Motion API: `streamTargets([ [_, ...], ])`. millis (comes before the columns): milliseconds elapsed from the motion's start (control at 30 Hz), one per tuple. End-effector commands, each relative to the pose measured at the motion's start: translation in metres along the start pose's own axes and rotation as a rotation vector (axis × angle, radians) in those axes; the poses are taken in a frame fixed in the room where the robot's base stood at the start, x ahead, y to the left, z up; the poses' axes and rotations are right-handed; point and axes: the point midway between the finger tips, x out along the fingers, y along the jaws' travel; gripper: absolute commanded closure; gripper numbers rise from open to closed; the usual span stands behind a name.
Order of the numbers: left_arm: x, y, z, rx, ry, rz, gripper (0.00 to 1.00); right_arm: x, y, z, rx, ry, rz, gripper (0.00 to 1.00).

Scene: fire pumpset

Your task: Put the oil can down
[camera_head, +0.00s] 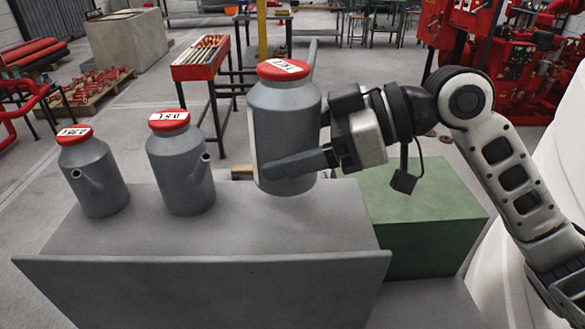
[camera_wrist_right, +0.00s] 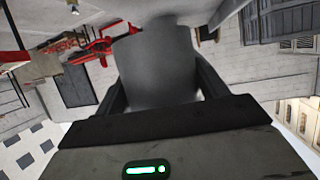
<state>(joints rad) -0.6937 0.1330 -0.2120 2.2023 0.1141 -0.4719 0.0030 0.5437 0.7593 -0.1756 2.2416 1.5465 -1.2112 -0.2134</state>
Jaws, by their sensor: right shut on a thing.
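A grey oil can (camera_head: 284,125) with a red labelled lid is held upright by my right gripper (camera_head: 293,163), which is shut around its body. The can is over the right part of a grey bench top (camera_head: 150,238); whether its base touches the top I cannot tell. In the right wrist view the can (camera_wrist_right: 158,65) sits between the two dark fingers (camera_wrist_right: 160,92). Two similar cans with red lids, one at far left (camera_head: 93,178) and one in the middle (camera_head: 181,170), stand on the bench. My left gripper is not in view.
A green block (camera_head: 420,215) adjoins the bench on the right. A raised panel (camera_head: 200,290) runs along the bench's front edge. Behind stand a red tool tray on legs (camera_head: 201,58) and red machinery (camera_head: 500,60). Bench space is bare between the middle can and the held one.

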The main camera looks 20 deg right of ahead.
Motion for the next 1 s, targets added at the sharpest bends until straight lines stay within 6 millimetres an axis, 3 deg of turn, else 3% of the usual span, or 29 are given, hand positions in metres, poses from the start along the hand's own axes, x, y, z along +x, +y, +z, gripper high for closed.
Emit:
streamTargets([
  [200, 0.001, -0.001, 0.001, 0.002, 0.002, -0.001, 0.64, 0.008, 0.014, 0.014, 0.005, 0.001, 0.000, 0.91],
  [400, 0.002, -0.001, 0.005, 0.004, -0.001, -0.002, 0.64, 0.018, 0.014, 0.039, 0.003, 0.001, 0.000, 0.91],
  [833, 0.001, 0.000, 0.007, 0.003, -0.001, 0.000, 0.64, 0.020, 0.014, 0.045, 0.000, 0.001, 0.001, 0.91],
  [867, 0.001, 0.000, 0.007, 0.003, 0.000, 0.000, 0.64, 0.020, 0.014, 0.045, 0.000, 0.000, 0.001, 0.25],
  [933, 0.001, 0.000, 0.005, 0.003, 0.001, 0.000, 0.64, 0.020, 0.014, 0.044, 0.000, 0.000, 0.001, 0.06],
  [1000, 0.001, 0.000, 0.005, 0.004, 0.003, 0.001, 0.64, 0.020, 0.014, 0.044, 0.000, 0.000, 0.001, 0.06],
])
